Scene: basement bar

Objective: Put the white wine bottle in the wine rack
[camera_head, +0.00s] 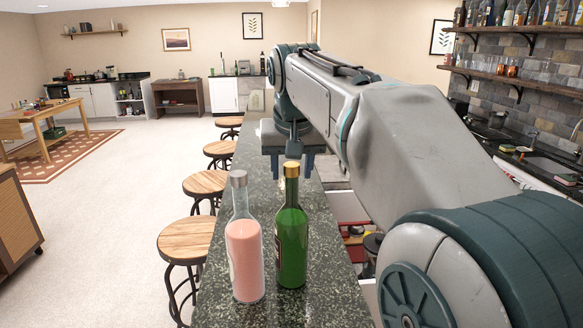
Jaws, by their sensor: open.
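Two bottles stand upright side by side on the near part of the dark green stone counter (217,283). One is a green glass bottle (291,245) with a gold cap and a dark label. The other is a clear bottle (245,262) with pink contents and a grey cap. I cannot tell for sure which is the white wine bottle. My gripper (292,167) is open and points down over the counter, beyond the two bottles and apart from them. I cannot make out a wine rack in this view.
Several wooden stools (186,240) line the counter's left side. On the right are wall shelves with bottles (520,75) and a back counter with a sink. An open drawer or shelf with red items (352,238) shows below the counter's right edge.

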